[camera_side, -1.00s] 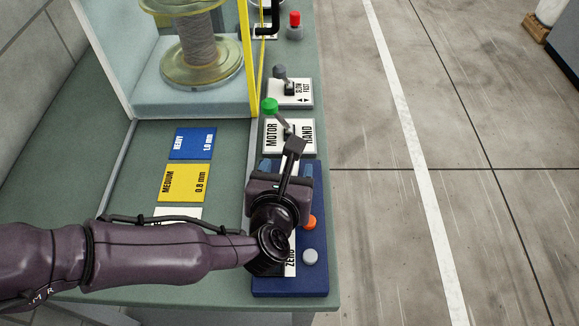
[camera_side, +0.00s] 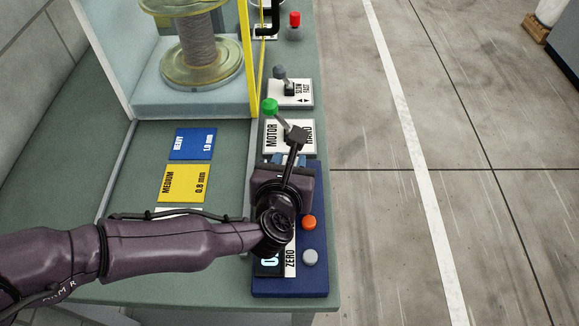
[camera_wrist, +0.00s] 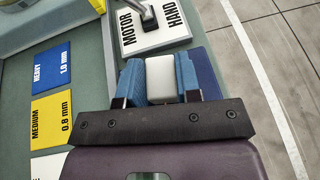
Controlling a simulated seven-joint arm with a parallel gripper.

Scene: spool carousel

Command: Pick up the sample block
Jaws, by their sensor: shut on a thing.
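The sample block (camera_wrist: 162,79) is a pale, off-white block between the two blue fingers of my gripper (camera_wrist: 160,82) in the wrist view. Both fingers touch its sides. In the side view my gripper (camera_side: 279,160) is over the upper part of the dark blue device, and its body hides the block there. I cannot tell whether the block is clear of the surface under it.
The blue device (camera_side: 315,280) has orange (camera_side: 308,222) and grey (camera_side: 310,257) buttons. The MOTOR/HAND plate (camera_side: 303,140) with a green-knobbed lever (camera_side: 270,106) is just beyond my gripper. Blue (camera_side: 190,143) and yellow (camera_side: 183,183) cards lie left. A clear-walled spool enclosure (camera_side: 190,103) stands behind.

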